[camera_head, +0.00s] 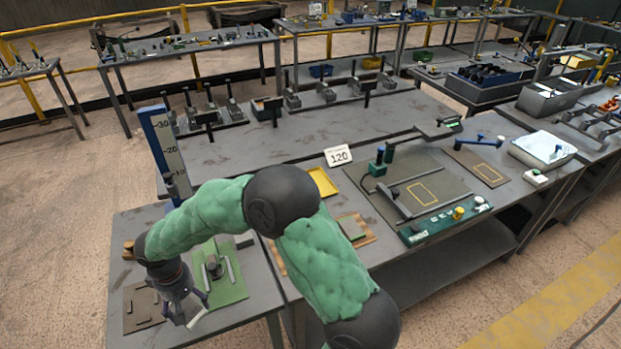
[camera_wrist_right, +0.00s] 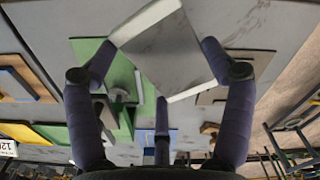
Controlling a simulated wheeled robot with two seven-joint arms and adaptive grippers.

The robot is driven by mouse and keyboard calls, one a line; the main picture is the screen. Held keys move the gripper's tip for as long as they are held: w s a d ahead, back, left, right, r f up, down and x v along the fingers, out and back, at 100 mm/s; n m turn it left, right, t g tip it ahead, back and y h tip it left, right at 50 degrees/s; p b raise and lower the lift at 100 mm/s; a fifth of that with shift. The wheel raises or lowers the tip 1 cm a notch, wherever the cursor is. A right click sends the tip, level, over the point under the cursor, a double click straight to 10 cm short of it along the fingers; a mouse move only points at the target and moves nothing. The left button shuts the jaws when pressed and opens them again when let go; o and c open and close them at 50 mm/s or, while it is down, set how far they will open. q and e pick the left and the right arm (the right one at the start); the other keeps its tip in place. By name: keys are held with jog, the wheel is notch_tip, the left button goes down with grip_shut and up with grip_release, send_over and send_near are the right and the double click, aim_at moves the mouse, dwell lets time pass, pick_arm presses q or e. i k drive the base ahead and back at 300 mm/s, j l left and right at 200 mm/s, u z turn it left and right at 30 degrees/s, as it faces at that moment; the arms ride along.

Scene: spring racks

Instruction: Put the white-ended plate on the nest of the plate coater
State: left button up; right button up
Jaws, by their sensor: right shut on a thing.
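My right gripper (camera_head: 183,304) is low at the front left, over the near table. In the right wrist view its purple fingers (camera_wrist_right: 160,75) are shut on the white-ended plate (camera_wrist_right: 165,52), a grey mottled slab with white strips along two opposite ends. In the head view only a pale end of the plate (camera_head: 198,318) shows below the fingers. The plate is apart from the green board (camera_head: 232,290), which carries a small post and pale bars and lies just right of the gripper. No label shows which station is the plate coater. My left gripper is not in view.
A brown mat (camera_head: 131,319) with dark flat pieces lies left of the gripper. A blue scale board (camera_head: 160,140) stands behind. On the main table are a yellow tray (camera_head: 322,182), a "120" sign (camera_head: 338,156) and a station panel with a yellow outline (camera_head: 437,178).

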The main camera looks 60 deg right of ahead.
aim_at(422, 194)
jog(key=k+l, duration=0.2)
jog(key=l, duration=0.15)
jog(key=k+l+z, duration=0.1)
jog(key=l, duration=0.2)
jog(key=k+l, duration=0.25)
jog(key=l, duration=0.15)
jog(key=k+l+z, duration=0.15)
jog(key=l, duration=0.15)
jog(key=k+l, duration=0.15)
jog(key=l, duration=0.25)
jog(key=k+l+z, duration=0.15)
jog(key=l, duration=0.7)
jog(key=l+z, duration=0.15)
jog(key=l, duration=0.75)
jog(key=i+l, duration=0.25)
jog(key=l, duration=0.1)
